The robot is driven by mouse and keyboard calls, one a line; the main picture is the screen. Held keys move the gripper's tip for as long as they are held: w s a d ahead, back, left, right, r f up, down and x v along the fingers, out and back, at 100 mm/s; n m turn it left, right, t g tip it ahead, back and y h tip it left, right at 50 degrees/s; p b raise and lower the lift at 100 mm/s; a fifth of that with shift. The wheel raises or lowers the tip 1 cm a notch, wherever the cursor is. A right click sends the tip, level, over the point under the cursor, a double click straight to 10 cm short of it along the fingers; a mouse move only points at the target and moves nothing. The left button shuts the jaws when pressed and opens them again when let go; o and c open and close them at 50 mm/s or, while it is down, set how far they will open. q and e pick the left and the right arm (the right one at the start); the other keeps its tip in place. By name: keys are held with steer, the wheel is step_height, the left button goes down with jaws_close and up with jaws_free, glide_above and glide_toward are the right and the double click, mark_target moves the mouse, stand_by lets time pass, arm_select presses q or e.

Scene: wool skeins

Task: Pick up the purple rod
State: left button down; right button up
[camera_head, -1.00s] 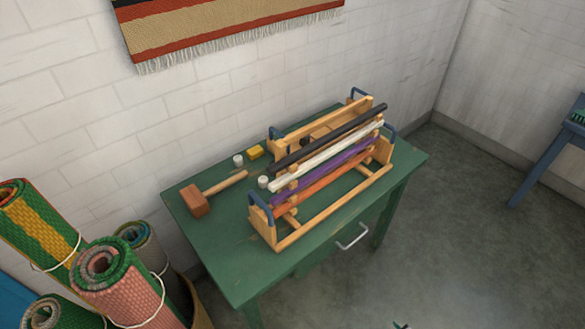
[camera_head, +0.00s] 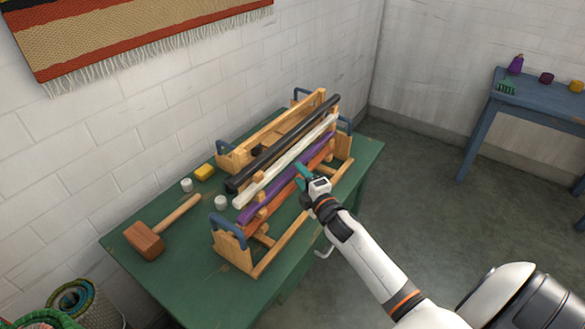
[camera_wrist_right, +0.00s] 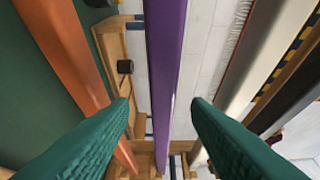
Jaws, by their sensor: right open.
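The purple rod (camera_head: 275,192) lies in a wooden rack (camera_head: 285,245) on the green table, between a white rod (camera_head: 283,163) and an orange rod (camera_head: 310,167). My right gripper (camera_head: 303,175) is at the rack, over the far half of the purple rod. In the right wrist view the purple rod (camera_wrist_right: 165,60) runs between my two open green fingers (camera_wrist_right: 160,125), with a gap on each side. The orange rod (camera_wrist_right: 70,50) is beyond the left finger and the white rod (camera_wrist_right: 255,50) beyond the right one. My left gripper is not in view.
A black rod (camera_head: 285,140) lies behind the white one. A wooden mallet (camera_head: 145,240), a yellow block (camera_head: 205,172) and small white pots (camera_head: 187,185) are on the green table (camera_head: 190,290), left of the rack. A blue table (camera_head: 540,108) stands at the far right.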

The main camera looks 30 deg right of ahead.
mark_target(297, 171)
steer(key=w, duration=0.5)
steer(key=shift+w+d+r, duration=0.1)
steer(key=shift+w+d, duration=0.15)
steer(key=shift+w, duration=0.15)
jaws_close()
